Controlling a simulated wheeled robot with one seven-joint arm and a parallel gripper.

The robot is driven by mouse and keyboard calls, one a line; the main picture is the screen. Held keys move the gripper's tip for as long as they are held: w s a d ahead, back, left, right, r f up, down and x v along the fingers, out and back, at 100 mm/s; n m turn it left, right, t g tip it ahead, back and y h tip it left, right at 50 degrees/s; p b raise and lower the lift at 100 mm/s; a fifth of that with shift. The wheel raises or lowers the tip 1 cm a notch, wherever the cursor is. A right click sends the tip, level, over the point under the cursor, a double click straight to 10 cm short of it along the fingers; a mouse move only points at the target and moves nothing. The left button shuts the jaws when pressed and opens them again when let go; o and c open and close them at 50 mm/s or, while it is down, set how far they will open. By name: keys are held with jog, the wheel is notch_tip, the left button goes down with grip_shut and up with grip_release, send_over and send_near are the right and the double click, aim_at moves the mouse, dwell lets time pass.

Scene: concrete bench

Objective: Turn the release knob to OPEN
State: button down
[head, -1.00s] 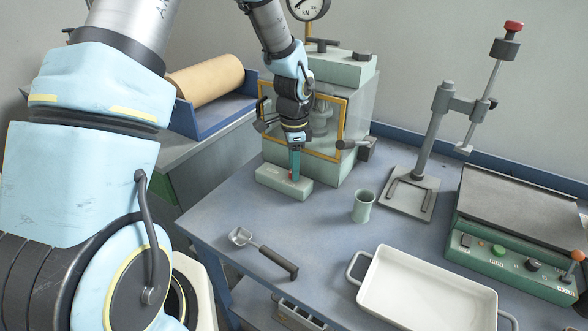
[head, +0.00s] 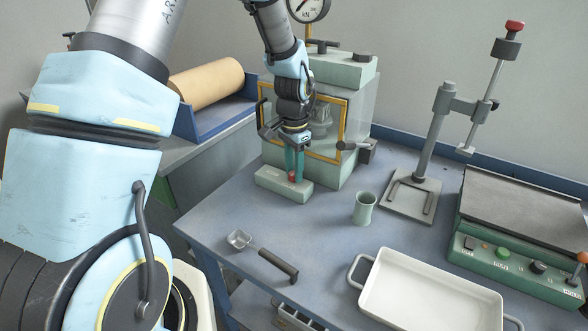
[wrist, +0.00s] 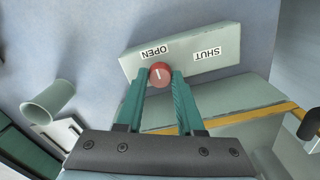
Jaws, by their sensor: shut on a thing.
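The release knob (wrist: 160,75) is round and red with a short white mark. It sits on a pale green block (head: 272,183), which also shows in the wrist view (wrist: 185,63). The block carries an OPEN label (wrist: 154,50) and a SHUT label (wrist: 207,54), both upside down in the wrist view. The white mark points roughly toward OPEN. My gripper (wrist: 162,77) has its two teal fingers on either side of the knob and is shut on it. In the head view my gripper (head: 294,174) reaches down from above, with the red knob (head: 292,177) partly hidden between its fingertips.
A green press with a yellow-framed guard (head: 344,118) stands right behind the block. A green cup (head: 364,208) is to the right. A scoop (head: 268,257) and a white tray (head: 420,300) lie nearer. A stand (head: 424,150) and a green control unit (head: 510,262) are farther right.

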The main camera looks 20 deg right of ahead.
jog(key=c, duration=0.5)
grip_release()
jog(key=shift+c, duration=0.2)
notch_tip(320, 180, up, 11)
jog(key=b, duration=0.2)
jog(key=shift+f, duration=0.1)
jog(key=s+a+n, duration=0.2)
jog(key=a+n, duration=0.2)
jog(key=a, duration=0.5)
jog(key=s+a+n+t, duration=0.1)
jog(key=s+a+n, duration=0.1)
jog(key=a+n, duration=0.3)
jog(key=s+a+n, duration=0.2)
jog(key=a+n, duration=0.2)
jog(key=a, duration=1)
jog(key=shift+s+f+t, duration=0.3)
jog(key=shift+f, duration=0.1)
